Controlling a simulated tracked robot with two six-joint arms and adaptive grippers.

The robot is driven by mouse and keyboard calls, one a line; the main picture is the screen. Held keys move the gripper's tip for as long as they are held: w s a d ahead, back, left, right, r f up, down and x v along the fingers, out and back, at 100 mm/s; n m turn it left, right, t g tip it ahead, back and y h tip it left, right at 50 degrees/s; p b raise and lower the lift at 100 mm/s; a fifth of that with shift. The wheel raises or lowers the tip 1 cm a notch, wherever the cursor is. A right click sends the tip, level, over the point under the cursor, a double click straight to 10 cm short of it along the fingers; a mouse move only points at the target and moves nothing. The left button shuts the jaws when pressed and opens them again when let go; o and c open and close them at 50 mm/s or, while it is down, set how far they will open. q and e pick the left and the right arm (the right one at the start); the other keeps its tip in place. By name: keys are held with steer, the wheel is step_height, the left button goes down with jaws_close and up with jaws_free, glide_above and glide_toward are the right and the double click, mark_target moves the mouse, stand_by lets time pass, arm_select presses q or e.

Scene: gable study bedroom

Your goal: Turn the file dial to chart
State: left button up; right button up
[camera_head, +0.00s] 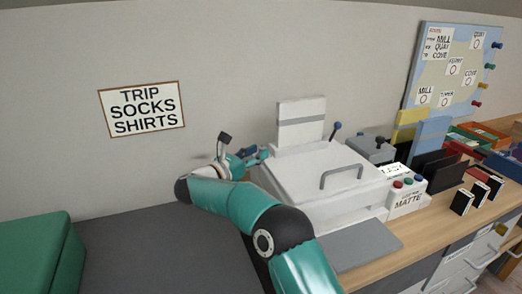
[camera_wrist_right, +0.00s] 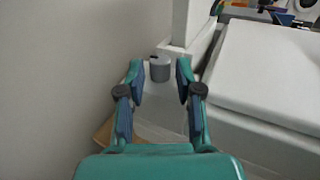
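A small grey round knob (camera_wrist_right: 160,70), which looks like the file dial, stands on a pale ledge beside the white machine (camera_head: 322,180) in the right wrist view. A dark mark shows at its top left; I cannot read any labels around it. My right gripper (camera_head: 254,156) is at the machine's back left corner in the head view, where the arm and fingers hide the knob. In the wrist view its two fingers are apart, with the knob between the fingertips and small gaps on both sides. My left gripper is not in view.
The wall is close on the left. A green box (camera_head: 35,262) is at lower left.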

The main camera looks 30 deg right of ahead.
steer(key=shift+x, duration=1)
steer(key=shift+a, duration=0.1)
jaws_close()
steer(key=shift+w+r+m+g+p, duration=0.15)
steer(key=shift+w+m+g+p, duration=0.05)
steer(key=shift+m+g+p, duration=0.35)
steer(key=g+p, duration=0.1)
steer(key=p, duration=0.1)
steer(key=m+g+p, duration=0.1)
steer(key=p, duration=0.2)
steer(key=shift+w+r+g, duration=0.15)
steer(key=shift+r+g, duration=0.1)
steer(key=shift+r, duration=0.1)
steer(key=shift+f+m+p, duration=0.1)
steer(key=shift+m+p, duration=0.15)
steer(key=shift+p, duration=0.1)
steer(key=shift+f+g, duration=0.25)
steer(key=shift+g, duration=0.15)
